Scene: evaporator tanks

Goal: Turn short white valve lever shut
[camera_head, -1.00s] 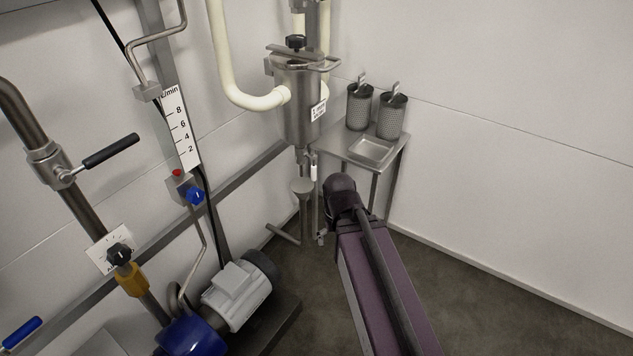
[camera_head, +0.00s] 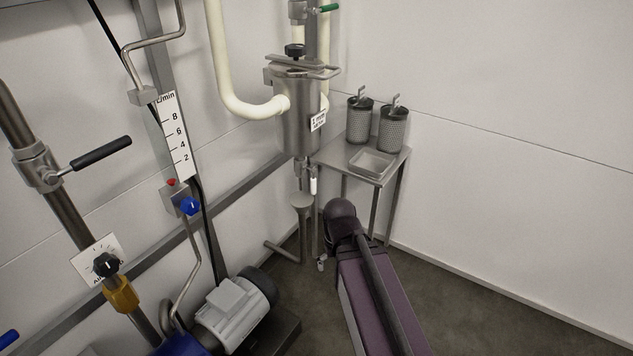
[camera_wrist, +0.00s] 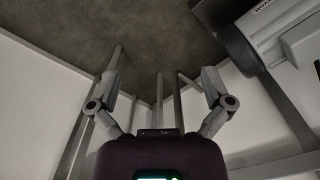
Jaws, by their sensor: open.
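The short white valve lever (camera_head: 313,186) hangs roughly upright on a small valve under the steel filter vessel (camera_head: 299,115). My gripper (camera_wrist: 160,80) is open and empty in the wrist view, with its two fingers spread wide toward the floor and thin metal legs or pipes. The white lever cannot be made out in the wrist view. In the head view my arm end is below and right of the lever, apart from it in the picture. My gripper is mostly hidden there behind my own arm.
A steel side table (camera_head: 392,170) with two perforated cylinders and a tray stands right of the vessel. A funnel-topped drain pipe (camera_head: 302,203) is below the valve. A pump motor (camera_head: 236,305) is at lower left. A black lever (camera_head: 101,153) juts out at left. Floor at right is clear.

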